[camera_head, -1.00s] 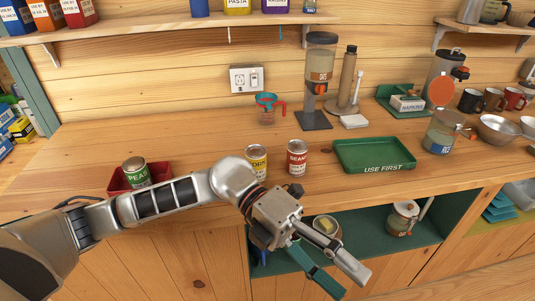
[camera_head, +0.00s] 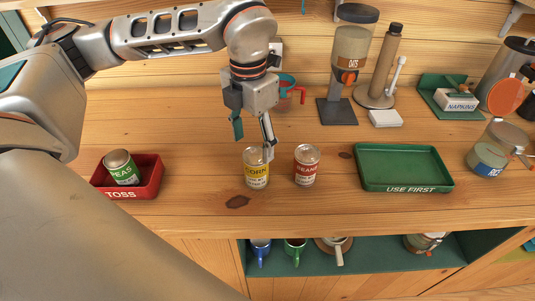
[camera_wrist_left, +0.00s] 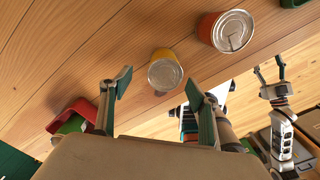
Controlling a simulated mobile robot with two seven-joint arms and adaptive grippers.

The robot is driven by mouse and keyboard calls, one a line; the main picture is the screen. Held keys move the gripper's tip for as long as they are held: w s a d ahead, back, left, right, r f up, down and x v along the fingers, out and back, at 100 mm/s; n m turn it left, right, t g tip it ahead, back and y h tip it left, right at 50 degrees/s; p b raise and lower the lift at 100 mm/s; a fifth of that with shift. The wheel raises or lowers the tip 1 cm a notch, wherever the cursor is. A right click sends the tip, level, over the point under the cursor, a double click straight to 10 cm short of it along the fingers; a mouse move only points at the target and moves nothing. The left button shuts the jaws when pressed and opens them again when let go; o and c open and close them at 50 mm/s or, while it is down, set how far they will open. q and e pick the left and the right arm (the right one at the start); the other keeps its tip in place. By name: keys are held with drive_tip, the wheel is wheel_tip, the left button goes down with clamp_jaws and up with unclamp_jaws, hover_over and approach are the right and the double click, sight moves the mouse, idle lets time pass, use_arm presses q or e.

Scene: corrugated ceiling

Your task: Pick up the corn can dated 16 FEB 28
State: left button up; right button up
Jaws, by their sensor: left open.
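The yellow corn can (camera_head: 256,170) stands upright on the wooden counter; its printed date is too small to read. It also shows from above in the left wrist view (camera_wrist_left: 165,72). My left gripper (camera_head: 253,142) is open and empty, fingers pointing down, above the corn can. One finger overlaps the can's top in the head view; I cannot tell if they touch. In the left wrist view the open fingers (camera_wrist_left: 158,92) are on either side of the can's line, with the can beyond them. My right gripper (camera_wrist_left: 270,80) shows at the right there, fingers apart.
A red beans can (camera_head: 307,166) stands close to the right of the corn can. A green USE FIRST tray (camera_head: 404,152) is farther right, empty. A red TOSS bin (camera_head: 150,178) at left holds a peas can (camera_head: 122,167). An oats dispenser (camera_head: 350,70) stands behind.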

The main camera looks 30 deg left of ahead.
sight(256, 165)
use_arm(q)
drive_tip(key=shift+s+f, duration=0.2)
drive_tip(key=shift+f, duration=1.25)
drive_tip(key=shift+d+f+p, duration=0.2)
drive_tip(key=shift+f+p, duration=0.1)
drive_tip(key=shift+f, duration=0.95)
drive_tip(key=shift+d+f+p, duration=0.2)
drive_tip(key=shift+f+p, duration=0.05)
drive_tip(key=shift+f, duration=0.95)
drive_tip(key=shift+c, duration=0.4)
drive_tip(key=c, duration=1.4)
drive_tip(key=shift+o, duration=0.2)
drive_tip(key=shift+w, duration=0.1)
drive_tip(key=shift+r, duration=0.1)
